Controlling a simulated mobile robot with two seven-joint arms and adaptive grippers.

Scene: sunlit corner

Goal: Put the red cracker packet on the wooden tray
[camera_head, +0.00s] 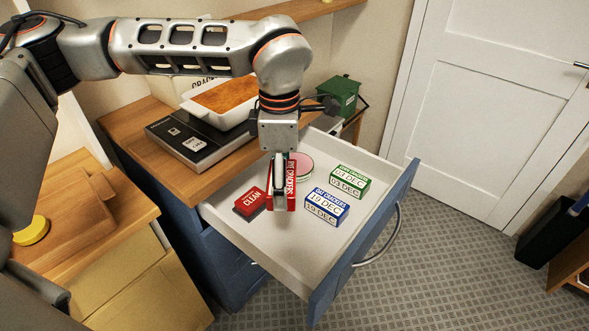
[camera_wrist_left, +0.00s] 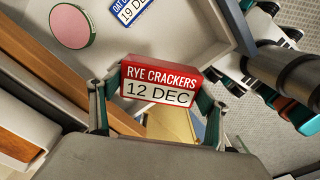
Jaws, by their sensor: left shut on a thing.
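The red cracker packet (camera_head: 291,178), labelled RYE CRACKERS 12 DEC, is between the fingers of my left gripper (camera_head: 279,196). The gripper is shut on it and holds it over the open drawer; fingers partly hide it in the head view. In the left wrist view the packet (camera_wrist_left: 160,83) shows its label, with a finger of the left gripper (camera_wrist_left: 155,100) at each end. The wooden tray (camera_head: 95,212) appears to be the brown piece on the wooden counter at the left, apart from the gripper.
The open drawer (camera_head: 385,208) holds a green packet (camera_head: 350,181), a blue packet (camera_head: 327,206), a small red box (camera_head: 250,203) and a pink-topped round tin (camera_head: 301,166). A yellow round thing (camera_head: 31,230) lies at the left.

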